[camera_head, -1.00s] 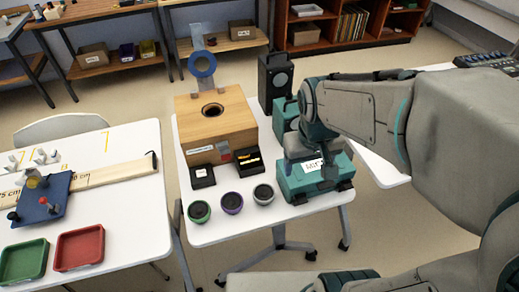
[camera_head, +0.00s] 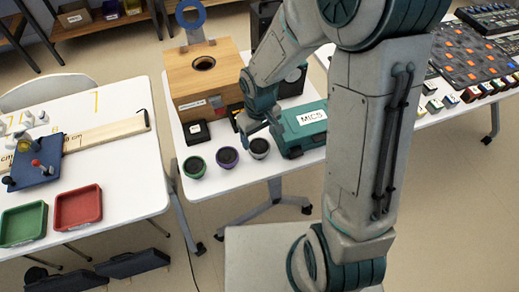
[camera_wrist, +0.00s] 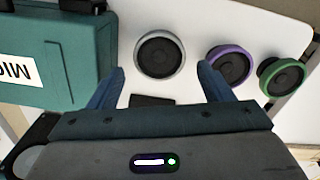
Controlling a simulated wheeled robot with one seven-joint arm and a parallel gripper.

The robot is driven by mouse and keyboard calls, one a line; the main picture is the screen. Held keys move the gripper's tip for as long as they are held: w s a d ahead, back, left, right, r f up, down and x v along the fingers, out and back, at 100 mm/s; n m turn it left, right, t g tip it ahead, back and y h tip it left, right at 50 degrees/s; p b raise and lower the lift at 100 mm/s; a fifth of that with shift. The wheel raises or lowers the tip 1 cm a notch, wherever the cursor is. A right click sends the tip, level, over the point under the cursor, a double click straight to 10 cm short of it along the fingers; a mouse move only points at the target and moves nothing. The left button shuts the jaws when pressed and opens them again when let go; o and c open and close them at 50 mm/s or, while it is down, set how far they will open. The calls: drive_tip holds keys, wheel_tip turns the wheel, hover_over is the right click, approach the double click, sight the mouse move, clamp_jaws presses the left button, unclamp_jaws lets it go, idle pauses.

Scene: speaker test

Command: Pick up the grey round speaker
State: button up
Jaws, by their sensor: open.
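The grey round speaker (camera_head: 259,148) stands on the white table near its front edge, at the right end of a row of three round speakers. It also shows in the wrist view (camera_wrist: 160,53), with a light grey rim and a dark cone. My gripper (camera_head: 252,128) is just above and behind it in the head view. In the wrist view my gripper (camera_wrist: 163,77) is open and empty, one finger to each side, and the grey speaker is just beyond the fingertips, roughly centred between them. The gap in height between fingers and speaker is hard to tell.
A purple speaker (camera_head: 227,158) and a green speaker (camera_head: 195,168) stand to the left. A teal case (camera_head: 304,128) labelled MICS is close on the right. A wooden box (camera_head: 190,75) and a small black box (camera_head: 196,132) stand behind.

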sight(258, 145)
drive_tip(key=shift+w+a+f, duration=0.1)
drive_tip(key=shift+w+f, duration=0.1)
drive_tip(key=shift+f, duration=1.5)
drive_tip(key=shift+w+a+f, duration=0.1)
drive_tip(key=shift+w+f, duration=0.05)
drive_tip(key=shift+f, duration=1.55)
drive_tip(key=c, duration=1)
drive_tip(key=shift+o, duration=0.2)
drive_tip(key=shift+r, duration=0.1)
